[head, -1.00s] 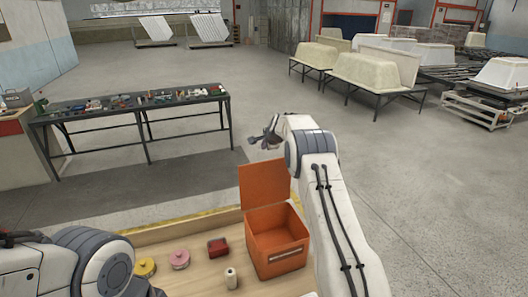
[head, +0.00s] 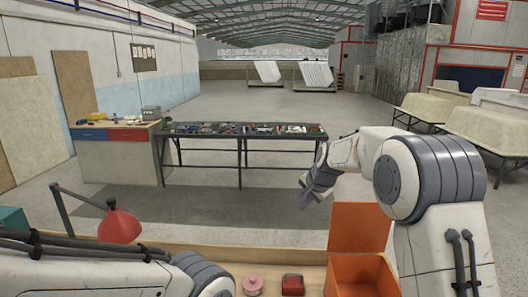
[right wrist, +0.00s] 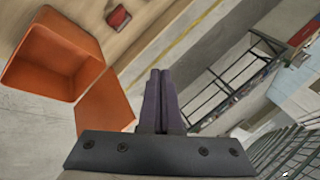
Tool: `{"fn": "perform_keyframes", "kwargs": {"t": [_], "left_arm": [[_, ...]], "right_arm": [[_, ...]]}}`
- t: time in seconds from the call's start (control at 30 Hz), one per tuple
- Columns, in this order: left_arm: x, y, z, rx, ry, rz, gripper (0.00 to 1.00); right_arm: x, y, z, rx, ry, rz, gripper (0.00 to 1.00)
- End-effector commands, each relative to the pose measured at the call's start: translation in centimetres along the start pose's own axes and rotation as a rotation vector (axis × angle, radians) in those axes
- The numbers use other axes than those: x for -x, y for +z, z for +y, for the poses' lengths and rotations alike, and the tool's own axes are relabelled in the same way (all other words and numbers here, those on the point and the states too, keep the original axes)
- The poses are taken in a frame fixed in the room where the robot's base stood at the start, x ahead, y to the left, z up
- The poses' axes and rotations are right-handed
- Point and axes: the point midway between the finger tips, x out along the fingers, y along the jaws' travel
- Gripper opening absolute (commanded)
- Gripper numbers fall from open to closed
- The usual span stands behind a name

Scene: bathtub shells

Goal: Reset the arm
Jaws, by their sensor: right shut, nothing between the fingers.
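My right arm reaches in from the right of the head view, its forearm bent toward the left. My right gripper (head: 312,196) is in the air, to the left of the raised lid of the orange box (head: 352,282). In the right wrist view its two dark fingers (right wrist: 157,98) lie together with nothing between them. The open orange box also shows there (right wrist: 52,62), at the upper left, apart from the fingers. My left arm (head: 90,275) crosses the lower left of the head view; its gripper is outside the frame.
The wooden bench (head: 190,252) below holds a pink spool (head: 252,285), a red object (head: 292,284) and a red lamp (head: 119,226). A dark table (head: 240,148) with tools stands beyond. Tub shells (head: 425,112) stand at right. Floor between is clear.

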Motion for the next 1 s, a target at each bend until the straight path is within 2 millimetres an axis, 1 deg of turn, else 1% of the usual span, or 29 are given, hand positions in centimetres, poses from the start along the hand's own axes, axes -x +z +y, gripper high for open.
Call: {"fn": "perform_keyframes", "kwargs": {"t": [0.03, 0.07, 0.1, 0.17, 0.2, 0.27, 0.3, 0.37, 0.4, 0.47, 0.5, 0.6, 0.7, 0.73, 0.8, 0.83, 0.9, 1.0], "left_arm": [[-2.0, 0.1, -0.1, 0.0, 0.0, 0.0, 0.5], [-2.5, 0.1, -0.2, 0.001, 0.0, 0.0, 0.5], [-3.2, 0.2, -0.2, 0.001, 0.0, 0.0, 0.5], [-4.3, 0.2, -0.3, 0.001, 0.0, 0.0, 0.5], [-5.0, 0.3, -0.4, 0.001, 0.0, 0.0, 0.5], [-6.1, 0.3, -0.5, 0.001, 0.0, 0.0, 0.5], [-6.9, 0.4, -0.5, 0.001, 0.0, 0.0, 0.5], [-8.0, 0.4, -0.6, 0.001, 0.0, 0.0, 0.5], [-8.7, 0.5, -0.6, 0.002, 0.0, 0.0, 0.5], [-9.7, 0.5, -0.7, 0.002, 0.0, 0.0, 0.5], [-10.3, 0.5, -0.8, 0.002, 0.0, 0.001, 0.5], [-11.6, 0.6, -0.8, 0.002, 0.0, 0.001, 0.5], [-12.3, 0.6, -0.9, 0.002, 0.0, 0.001, 0.5], [-12.4, 0.6, -0.9, 0.002, 0.0, 0.001, 0.5], [-12.6, 0.7, -0.9, 0.002, 0.0, 0.001, 0.5], [-12.6, 0.7, -0.9, 0.002, 0.0, 0.001, 0.5], [-12.6, 0.6, -0.9, 0.002, 0.0, 0.001, 0.5], [-12.5, 0.6, -0.9, 0.002, 0.0, 0.001, 0.5]], "right_arm": [[-0.2, 4.4, 0.7, 0.104, 0.015, -0.043, 0.0], [0.1, 6.6, 1.2, 0.164, 0.025, -0.066, 0.0], [0.5, 9.4, 2.0, 0.242, 0.04, -0.099, 0.0], [1.2, 13.6, 3.6, 0.363, 0.058, -0.147, 0.0], [1.7, 16.2, 4.9, 0.444, 0.07, -0.179, 0.0], [2.5, 20.0, 7.2, 0.566, 0.086, -0.228, 0.0], [3.0, 22.4, 9.0, 0.649, 0.096, -0.259, 0.0], [3.7, 25.7, 11.9, 0.773, 0.109, -0.308, 0.0], [4.2, 27.7, 14.0, 0.855, 0.117, -0.339, 0.0], [4.8, 30.3, 17.3, 0.976, 0.128, -0.386, 0.0], [5.2, 31.8, 19.5, 1.05, 0.134, -0.415, 0.0], [6.0, 34.4, 24.4, 1.212, 0.146, -0.477, 0.0], [6.4, 35.8, 27.9, 1.326, 0.154, -0.522, 0.0], [6.5, 36.1, 28.7, 1.349, 0.157, -0.532, 0.0], [6.7, 36.5, 29.9, 1.389, 0.16, -0.548, 0.0], [6.8, 36.5, 30.2, 1.399, 0.16, -0.551, 0.0], [6.9, 36.6, 30.6, 1.412, 0.162, -0.557, 0.0], [6.9, 36.6, 30.6, 1.412, 0.163, -0.558, 0.0]]}}
